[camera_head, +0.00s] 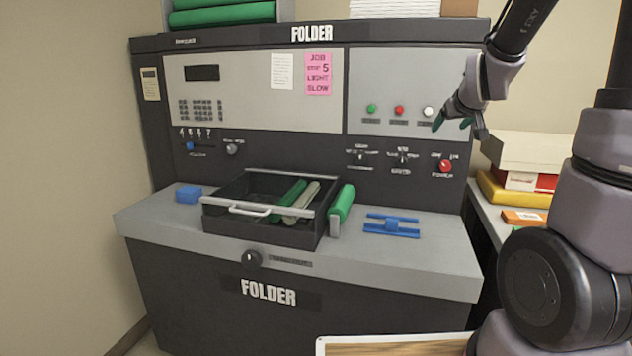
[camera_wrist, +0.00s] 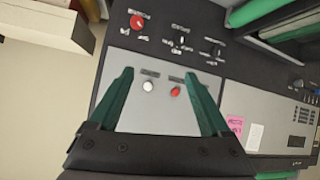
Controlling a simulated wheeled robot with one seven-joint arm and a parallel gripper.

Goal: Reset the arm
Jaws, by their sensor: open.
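My gripper (camera_head: 452,124) is at the upper right in the head view, in front of the right part of the folder's panel. In the wrist view its two green fingers (camera_wrist: 158,92) are spread apart with nothing between them. The folder machine (camera_head: 240,75) stands ahead with a grey panel. A white button (camera_head: 428,111) and a red button (camera_head: 399,110) are near my gripper; the white button also shows between the fingers in the wrist view (camera_wrist: 148,86). A green button (camera_head: 371,109) is farther left. I cannot tell the exact gap between fingers and panel.
A black open drawer tray (camera_head: 222,217) with green and pale rolls sits on the machine's ledge. A blue block (camera_head: 188,194) lies left of it, a blue fixture (camera_head: 391,226) right. Stacked boxes (camera_head: 523,150) stand at the right. A wood-topped surface (camera_head: 395,347) is at the bottom.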

